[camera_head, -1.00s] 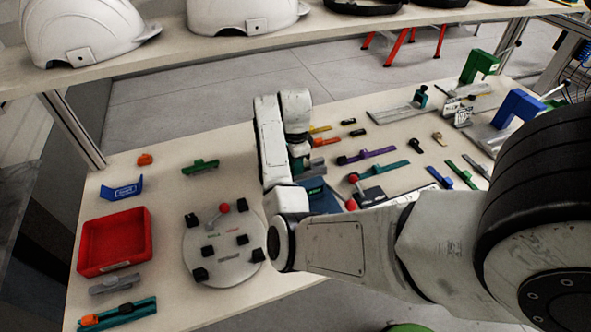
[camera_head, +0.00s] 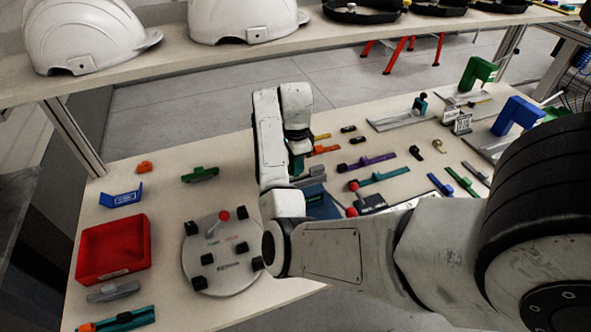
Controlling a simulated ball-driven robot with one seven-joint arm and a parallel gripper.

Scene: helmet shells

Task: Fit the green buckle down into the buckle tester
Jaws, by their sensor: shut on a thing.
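My gripper (camera_head: 298,148) hangs from my wrist over the middle of the table, mostly hidden by my own arm. It is shut on a small dark green piece (camera_head: 298,167), which I take for the green buckle; its shape and the fingertips are hard to make out. Below and beside it is a blue block (camera_head: 322,205), partly covered by my arm. A dark fixture with red-ball levers (camera_head: 369,200) stands right of that block. A round grey plate (camera_head: 222,278) with black blocks and a red-ball lever lies to the left. I cannot tell which one is the buckle tester.
A red tray (camera_head: 112,250), a blue holder (camera_head: 121,195) and a green part (camera_head: 200,174) lie at the left. Coloured strips, a blue bracket (camera_head: 517,113) and a green bracket (camera_head: 478,72) stand right. A shelf with white helmets (camera_head: 92,38) runs along the back.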

